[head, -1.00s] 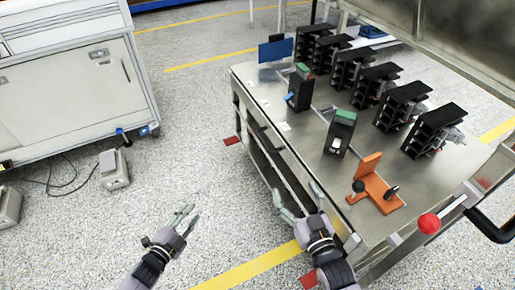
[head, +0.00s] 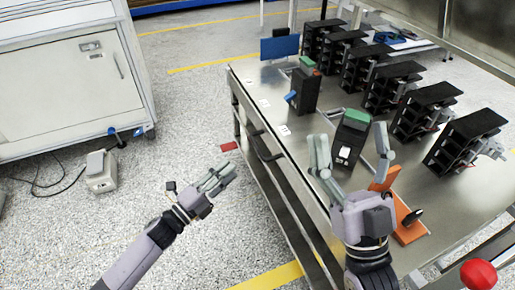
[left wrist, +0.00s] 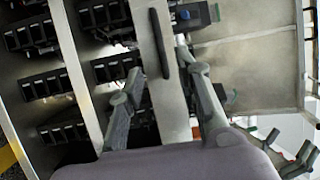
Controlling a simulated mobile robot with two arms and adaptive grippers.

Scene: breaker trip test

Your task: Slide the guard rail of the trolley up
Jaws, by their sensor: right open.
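The metal trolley (head: 262,104) stands at right in the head view. A dark bar handle (head: 265,146) sits on its near long side; a dark bar (left wrist: 160,44) also shows beyond my left fingers in the left wrist view. I cannot tell for certain which part is the guard rail. My left gripper (head: 217,181) is left of the trolley, its fingers (left wrist: 160,95) apart and empty, not touching the bar. My right gripper (head: 353,160) is open over the near side of the top, its fingers seen on either side of a green-topped black breaker (head: 350,137); contact is unclear.
Several black breaker units (head: 423,109) stand in a row along the far side. Another green-topped breaker (head: 304,92) and an orange bracket (head: 408,224) stand on the top. A red knob (head: 478,275) is at bottom right. Floor (head: 200,110) between the cabinet (head: 68,88) and trolley is mostly clear.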

